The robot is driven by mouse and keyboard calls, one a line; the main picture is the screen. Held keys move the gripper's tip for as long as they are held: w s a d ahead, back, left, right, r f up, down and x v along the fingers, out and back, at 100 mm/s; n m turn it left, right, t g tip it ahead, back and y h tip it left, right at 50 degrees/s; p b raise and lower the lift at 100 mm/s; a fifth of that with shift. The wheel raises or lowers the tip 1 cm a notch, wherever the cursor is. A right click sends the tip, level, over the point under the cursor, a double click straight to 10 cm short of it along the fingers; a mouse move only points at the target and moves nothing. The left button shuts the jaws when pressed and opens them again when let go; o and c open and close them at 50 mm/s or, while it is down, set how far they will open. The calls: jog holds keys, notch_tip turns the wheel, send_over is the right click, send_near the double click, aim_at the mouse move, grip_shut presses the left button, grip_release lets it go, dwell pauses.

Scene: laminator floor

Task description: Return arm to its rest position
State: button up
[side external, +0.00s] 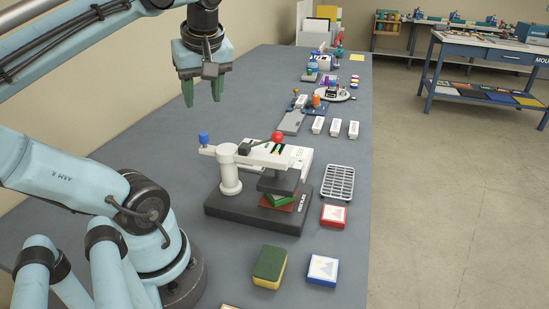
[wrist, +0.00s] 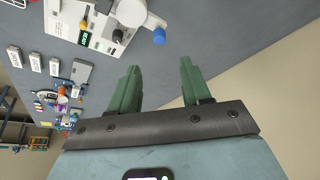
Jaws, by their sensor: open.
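My gripper (side external: 202,90) hangs in the air above the grey table, pointing down, in the side external view. Its two green fingers stand apart with nothing between them. In the wrist view the open fingers of my gripper (wrist: 160,85) show at the centre, with only bare grey table beyond them. The white press machine (side external: 262,165) with a red knob and a blue knob stands on a dark base, below and to the right of my gripper and clear of it. Its white body (wrist: 88,25) is at the top left of the wrist view.
A green-yellow sponge (side external: 270,266), a blue-edged tile (side external: 322,269), a red-edged tile (side external: 334,216) and a grey rack (side external: 339,183) lie near the table's right edge. Small white blocks (side external: 335,127) and other devices stand farther back. The table (side external: 225,125) below my gripper is clear.

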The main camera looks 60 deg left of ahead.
jog(key=shift+d+r, duration=0.15)
jog(key=shift+r, duration=0.3)
jog(key=w+d+f+m+t+h, duration=0.2)
jog(key=w+d+f+m+t, duration=0.1)
jog(key=w+d+m, duration=0.4)
jog(key=w+d+f+m+t+h, duration=0.25)
jog(key=w+d+m, duration=0.35)
jog(key=m, duration=0.3)
notch_tip(320, 180, down, 8)
jog(key=d+m+t, duration=0.1)
jog(key=d+m, duration=0.1)
jog(key=shift+d+f+t, duration=0.15)
jog(key=shift+f+t, duration=0.05)
jog(key=shift+t, duration=0.15)
